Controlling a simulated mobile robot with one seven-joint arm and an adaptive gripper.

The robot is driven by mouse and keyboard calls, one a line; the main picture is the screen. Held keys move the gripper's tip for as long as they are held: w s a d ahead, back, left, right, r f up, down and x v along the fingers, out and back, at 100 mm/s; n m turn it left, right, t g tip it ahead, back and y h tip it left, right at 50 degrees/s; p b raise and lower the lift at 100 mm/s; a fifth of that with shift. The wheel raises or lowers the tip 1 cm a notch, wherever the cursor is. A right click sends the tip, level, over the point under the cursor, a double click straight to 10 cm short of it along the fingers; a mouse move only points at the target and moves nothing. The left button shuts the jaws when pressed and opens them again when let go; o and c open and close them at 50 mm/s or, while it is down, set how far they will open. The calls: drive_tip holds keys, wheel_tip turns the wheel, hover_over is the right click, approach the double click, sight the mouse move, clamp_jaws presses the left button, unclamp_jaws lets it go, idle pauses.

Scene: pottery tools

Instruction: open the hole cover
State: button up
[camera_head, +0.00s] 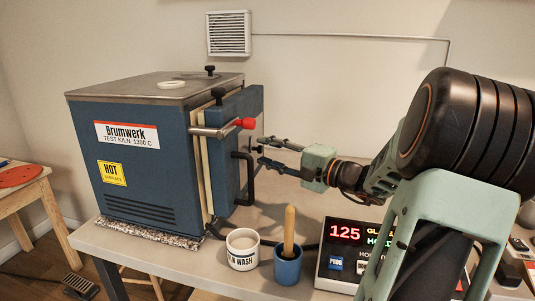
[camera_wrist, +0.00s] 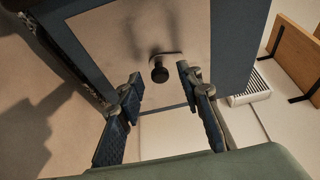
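The blue kiln (camera_head: 150,150) stands on the table, its door (camera_head: 240,120) shut against the body. In the wrist view a small black knob (camera_wrist: 159,73) stands out from the door face (camera_wrist: 115,40), with a pale metal plate (camera_wrist: 168,54) behind it that looks like the hole cover. The hole itself is not visible. My gripper (camera_head: 261,151) is open at the door's front. In the wrist view its fingertips (camera_wrist: 159,76) lie to either side of the knob, with visible gaps. I cannot tell the remaining depth to the knob.
A red-tipped latch bar (camera_head: 220,129) and a black door handle (camera_head: 246,178) are close to my gripper. A white cup (camera_head: 243,251), a blue cup (camera_head: 288,267) holding a wooden-handled tool, and a controller (camera_head: 345,250) stand below my arm.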

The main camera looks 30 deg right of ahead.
drive_tip(key=shift+w, duration=0.2)
drive_tip(key=shift+c, duration=0.2)
clamp_jaws()
drive_tip(key=shift+a+r, duration=0.1)
